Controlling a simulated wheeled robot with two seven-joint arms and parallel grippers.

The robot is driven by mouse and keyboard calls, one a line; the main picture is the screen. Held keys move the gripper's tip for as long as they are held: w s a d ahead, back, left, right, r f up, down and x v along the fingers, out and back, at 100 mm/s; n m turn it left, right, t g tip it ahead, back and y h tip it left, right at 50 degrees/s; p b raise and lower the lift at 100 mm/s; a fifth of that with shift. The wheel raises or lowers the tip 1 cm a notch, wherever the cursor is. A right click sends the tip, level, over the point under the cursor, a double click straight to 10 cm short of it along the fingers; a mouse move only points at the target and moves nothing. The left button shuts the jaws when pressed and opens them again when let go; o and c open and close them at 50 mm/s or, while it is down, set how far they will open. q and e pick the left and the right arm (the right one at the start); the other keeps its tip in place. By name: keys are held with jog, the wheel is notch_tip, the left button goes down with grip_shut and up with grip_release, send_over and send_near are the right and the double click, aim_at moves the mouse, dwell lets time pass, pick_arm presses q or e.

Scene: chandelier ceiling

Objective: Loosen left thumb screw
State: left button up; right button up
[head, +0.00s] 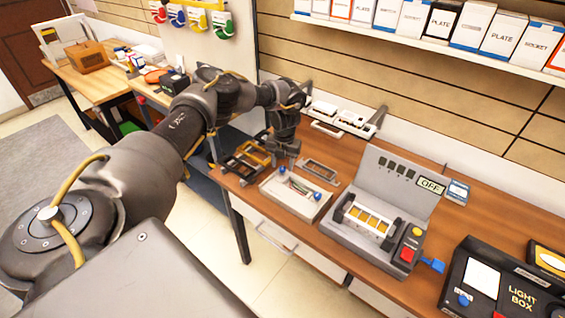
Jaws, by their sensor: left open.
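A pale grey box (287,203) with a few coloured wires in its top lies near the front edge of the wooden workbench (345,170). A blue knob, the left thumb screw (282,170), stands at its far-left end. A second blue thumb screw (317,196) stands at its right end. My left gripper (286,163) points down just above and beside the left thumb screw and is open. Its fingers are small and dark here, and I cannot tell whether they touch the knob. My right gripper is not in view.
A dark frame with yellow parts (246,160) lies left of the box, and an empty frame (320,171) lies behind it. A grey tester reading OFF (395,185) stands to the right, then a black light box (503,287). White fixtures (340,119) sit at the back.

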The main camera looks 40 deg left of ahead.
pick_arm(q)
jog(key=shift+f, duration=0.35)
jog(key=c, duration=1)
